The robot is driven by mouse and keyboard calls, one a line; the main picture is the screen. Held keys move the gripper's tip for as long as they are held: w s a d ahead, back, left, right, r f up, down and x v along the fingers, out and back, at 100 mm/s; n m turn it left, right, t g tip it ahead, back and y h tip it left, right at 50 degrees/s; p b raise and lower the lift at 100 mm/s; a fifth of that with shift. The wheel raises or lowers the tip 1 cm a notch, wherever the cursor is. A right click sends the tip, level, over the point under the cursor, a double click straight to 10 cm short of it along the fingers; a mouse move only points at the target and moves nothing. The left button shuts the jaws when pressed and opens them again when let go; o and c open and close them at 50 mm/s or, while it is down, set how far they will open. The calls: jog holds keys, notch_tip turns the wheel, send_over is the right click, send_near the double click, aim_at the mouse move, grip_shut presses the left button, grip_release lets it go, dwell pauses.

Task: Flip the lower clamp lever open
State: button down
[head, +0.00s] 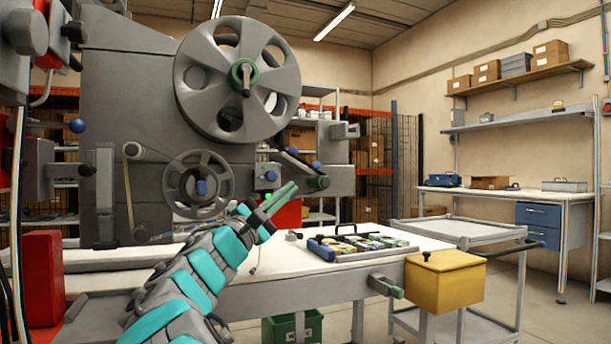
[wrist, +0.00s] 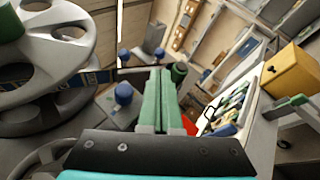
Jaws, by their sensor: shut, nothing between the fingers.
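My gripper (head: 291,187) has green fingers, pressed together and empty, pointing up and right. They also show in the wrist view (wrist: 160,88). Just beyond the tips is a dark part with a green end (head: 319,182), also in the wrist view (wrist: 178,72); I cannot tell whether they touch. Above it a black lever (head: 299,158) slants down right to a blue knob (head: 316,165). A grey block with a blue knob (head: 271,175) sits left of the tips. The lower reel (head: 180,183) has a blue hub piece (head: 201,187). I cannot tell which part is the lower clamp lever.
The large upper reel (head: 195,88) has a green hub (head: 243,73). On the white bench (head: 300,272) lies a tray of parts (head: 327,254). A yellow box (head: 445,282) stands at the bench's right end. A grey cart (head: 458,232) stands behind.

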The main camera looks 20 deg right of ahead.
aim_at(313, 167)
jog(key=x, duration=0.7)
jog(key=shift+d+r, duration=0.1)
